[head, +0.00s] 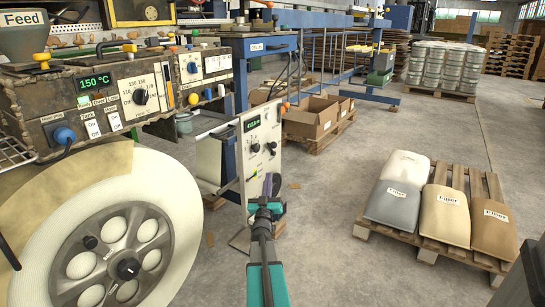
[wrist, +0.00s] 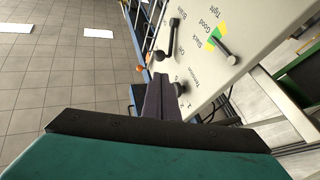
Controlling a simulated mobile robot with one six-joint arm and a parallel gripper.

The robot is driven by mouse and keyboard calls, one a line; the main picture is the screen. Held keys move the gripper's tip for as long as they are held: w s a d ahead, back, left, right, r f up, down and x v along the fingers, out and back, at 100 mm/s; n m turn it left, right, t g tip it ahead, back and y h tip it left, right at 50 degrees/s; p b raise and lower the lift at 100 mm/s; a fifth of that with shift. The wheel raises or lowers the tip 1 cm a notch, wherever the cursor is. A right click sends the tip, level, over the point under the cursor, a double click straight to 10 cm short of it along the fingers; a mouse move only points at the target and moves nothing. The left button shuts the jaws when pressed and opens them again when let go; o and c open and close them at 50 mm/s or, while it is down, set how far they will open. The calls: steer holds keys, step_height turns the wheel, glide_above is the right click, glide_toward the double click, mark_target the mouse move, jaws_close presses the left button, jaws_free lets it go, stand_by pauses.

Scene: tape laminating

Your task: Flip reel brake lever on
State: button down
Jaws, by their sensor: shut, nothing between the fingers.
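The reel control panel (head: 263,138) is an upright pale box with a green display, dark knobs and small levers. In the wrist view the panel (wrist: 240,22) is tilted and carries a Slack/Good/Tight dial with a dark pointer (wrist: 223,46). Beside the dial, near small lettering that seems to read Brake, is a dark lever (wrist: 173,36); its setting is hard to read. My gripper (head: 271,183) is at the panel's lower front. Its dark fingers (wrist: 162,88) are shut and empty, pointing toward the panel's lower part near a dark knob; contact cannot be told.
A large white reel (head: 165,205) and a heated control unit (head: 100,100) fill the left. Cardboard boxes (head: 310,118) stand behind the panel. A pallet (head: 455,180) with several sacks lies at right.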

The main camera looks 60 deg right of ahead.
steer(key=shift+d, duration=0.2)
steer(key=b, duration=0.4)
glide_toward(274, 147)
steer(key=x, duration=0.4)
steer(key=shift+b+x, duration=0.35)
steer(key=shift+x, duration=0.85)
steer(key=shift+w, duration=0.2)
steer(key=shift+a, duration=0.35)
steer(key=shift+d, duration=0.35)
